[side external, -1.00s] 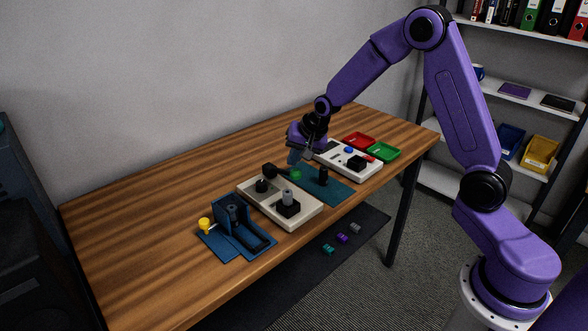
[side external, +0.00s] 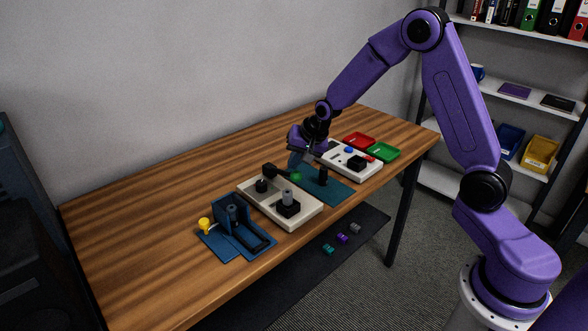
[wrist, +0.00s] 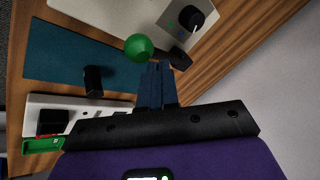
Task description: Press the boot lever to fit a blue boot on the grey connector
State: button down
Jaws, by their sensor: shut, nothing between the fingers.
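A lever with a green ball knob (side external: 296,176) and black arm (side external: 270,170) extends from the cream box (side external: 262,208); its knob also shows in the wrist view (wrist: 139,47). My gripper (side external: 292,166) is shut and empty, with its blue fingers just beside the green knob. The fingertips also show in the wrist view (wrist: 157,66); I cannot tell whether they touch the knob. A grey cylindrical piece (side external: 288,196) stands upright in a black holder on the cream box. I cannot make out a blue boot.
A blue fixture (side external: 232,232) with a yellow knob (side external: 204,224) stands at the left. A teal mat (side external: 335,188) bears an upright black post (side external: 323,176). Behind are a white panel (side external: 372,171), a red tray (side external: 360,141) and a green tray (side external: 384,152). The table's left part is bare.

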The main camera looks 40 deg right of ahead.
jog(key=shift+s+f, duration=0.25)
jog(key=shift+f, duration=0.45)
jog(key=shift+s+f, duration=0.2)
jog(key=shift+f, duration=0.45)
dwell(1.8)
jog(key=shift+w+r, duration=0.25)
jog(key=shift+r, duration=0.5)
jog(key=shift+w+r, duration=0.2)
jog(key=shift+r, duration=0.5)
jog(key=shift+w+r, duration=0.25)
jog(key=shift+r, duration=0.5)
jog(key=shift+w+r, duration=0.25)
jog(key=shift+r, duration=0.55)
jog(key=shift+w+r, duration=0.25)
jog(key=shift+r, duration=0.55)
jog(key=shift+w+r, duration=0.25)
jog(key=shift+r, duration=0.55)
